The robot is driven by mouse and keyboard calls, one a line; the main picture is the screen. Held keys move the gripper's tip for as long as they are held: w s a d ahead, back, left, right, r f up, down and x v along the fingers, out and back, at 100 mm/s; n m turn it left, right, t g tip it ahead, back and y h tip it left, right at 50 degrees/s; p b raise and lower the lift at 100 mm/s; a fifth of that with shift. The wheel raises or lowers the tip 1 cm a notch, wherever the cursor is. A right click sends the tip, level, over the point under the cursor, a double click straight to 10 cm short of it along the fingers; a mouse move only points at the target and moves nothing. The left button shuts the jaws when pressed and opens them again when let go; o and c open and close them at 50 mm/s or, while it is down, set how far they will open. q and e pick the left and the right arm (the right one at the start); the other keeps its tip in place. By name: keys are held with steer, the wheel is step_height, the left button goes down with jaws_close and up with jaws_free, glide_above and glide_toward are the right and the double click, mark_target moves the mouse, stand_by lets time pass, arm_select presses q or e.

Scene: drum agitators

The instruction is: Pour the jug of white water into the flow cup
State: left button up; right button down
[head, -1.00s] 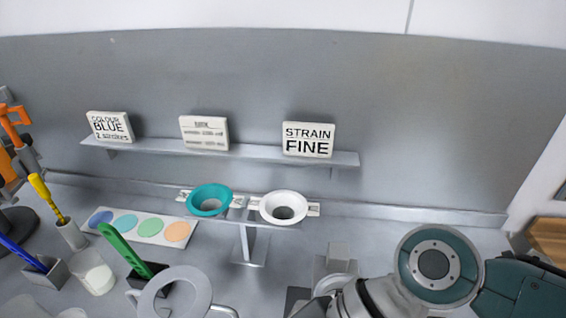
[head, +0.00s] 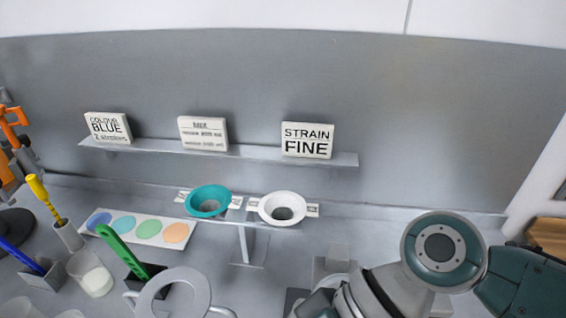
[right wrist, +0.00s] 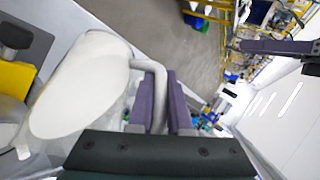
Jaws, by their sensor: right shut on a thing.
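My right gripper (right wrist: 168,100) is shut on the handle of a pale jug (right wrist: 80,85) in the right wrist view. The jug's large whitish oval face fills the left of that view, and I cannot tell its liquid level. In the head view my right arm comes in from the lower right; its fingers and the jug are not clearly visible there. I cannot tell for sure which thing is the flow cup. A teal funnel (head: 209,202) and a white funnel (head: 283,209) sit side by side on a stand. My left gripper is not in view.
A clear cup with white contents (head: 93,274) stands at the left. A grey ring-topped vessel (head: 158,290) is at the bottom. A colour card (head: 137,228) lies on the bench. A shelf (head: 230,152) holds three signs.

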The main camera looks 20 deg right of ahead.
steer(key=shift+w+d+r, duration=0.1)
steer(key=shift+r, duration=0.3)
stand_by(0.8)
steer(key=s+a+f+n+t+h, duration=0.1)
steer(key=a+f+t+h, duration=0.1)
steer(key=f+h, duration=0.2)
steer(key=s+a+f+n+t+h+b, duration=0.1)
steer(key=a+f+t+h, duration=0.1)
steer(key=f, duration=0.7)
steer(key=shift+s+a+h, duration=0.4)
steer(key=shift+a+h, duration=0.25)
steer(key=shift+h, duration=0.65)
steer(key=shift+w, duration=0.1)
